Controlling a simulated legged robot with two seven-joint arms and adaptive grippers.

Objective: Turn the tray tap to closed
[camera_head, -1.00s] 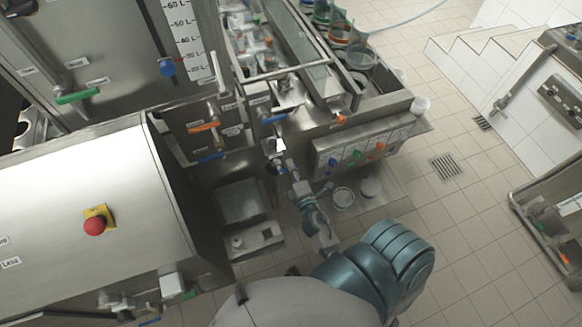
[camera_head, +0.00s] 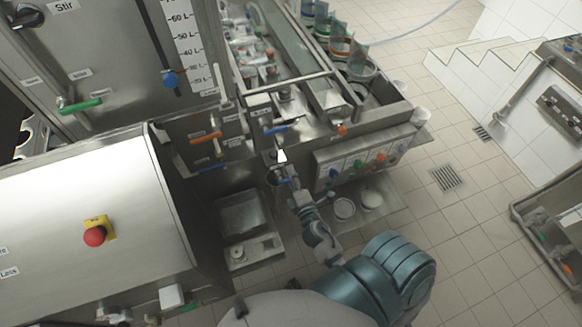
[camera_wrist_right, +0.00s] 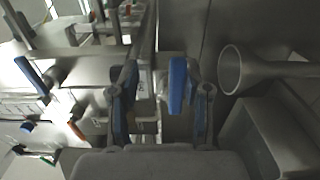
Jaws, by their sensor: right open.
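A tap with a blue handle (camera_wrist_right: 177,85) shows in the right wrist view, between the spread fingers of my right gripper (camera_wrist_right: 160,85) and close to the right-hand finger. I take it as the tray tap, though no label on it can be read. In the head view my right gripper (camera_head: 289,182) is small and in front of the machine, below another blue handle (camera_head: 276,130). The gripper is open; I cannot tell whether a finger touches the handle. My left gripper is out of view.
A metal funnel-like spout (camera_wrist_right: 235,70) is right of the fingers in the wrist view. A control panel (camera_head: 365,160) with coloured knobs sits right of the gripper. A steel basin (camera_head: 242,218) lies to its left. Orange (camera_head: 205,137) and green (camera_head: 80,105) handles are farther left.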

